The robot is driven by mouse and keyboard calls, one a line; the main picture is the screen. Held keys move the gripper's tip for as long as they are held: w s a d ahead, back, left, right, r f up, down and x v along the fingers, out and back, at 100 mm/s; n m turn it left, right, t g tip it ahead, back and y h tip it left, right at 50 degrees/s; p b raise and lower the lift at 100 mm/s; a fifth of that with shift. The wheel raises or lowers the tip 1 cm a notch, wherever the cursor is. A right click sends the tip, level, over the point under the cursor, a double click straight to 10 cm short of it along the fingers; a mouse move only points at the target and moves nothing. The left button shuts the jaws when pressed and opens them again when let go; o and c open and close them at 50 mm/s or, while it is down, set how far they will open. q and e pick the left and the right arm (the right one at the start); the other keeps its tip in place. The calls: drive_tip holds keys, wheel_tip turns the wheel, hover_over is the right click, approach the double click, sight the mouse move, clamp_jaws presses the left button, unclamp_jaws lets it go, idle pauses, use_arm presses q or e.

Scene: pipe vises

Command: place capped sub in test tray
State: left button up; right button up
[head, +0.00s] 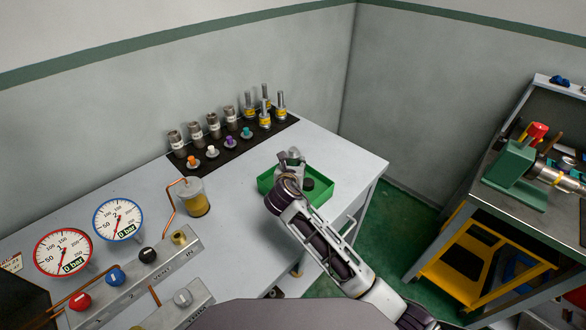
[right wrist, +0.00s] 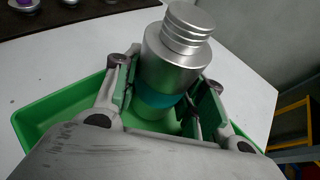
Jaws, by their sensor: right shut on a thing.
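The capped sub (right wrist: 178,55) is a silver stepped cylinder with a ridged end and a teal band. My right gripper (right wrist: 168,98) is shut on it around the teal band, and the ridged end points up in the right wrist view. In the head view my right gripper (head: 291,160) is over the green test tray (head: 325,195). The tray also shows in the right wrist view (right wrist: 55,112), around and below the sub. My left gripper is out of view.
A black mat (head: 222,160) at the back holds several metal fittings and coloured caps. A yellow-filled jar (head: 194,200) and gauges (head: 118,219) stand left. The tabletop (head: 240,245) in front is clear.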

drive_tip(key=shift+f, duration=0.5)
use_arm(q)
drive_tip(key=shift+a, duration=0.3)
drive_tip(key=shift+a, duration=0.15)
use_arm(e)
drive_tip(key=shift+f, duration=0.1)
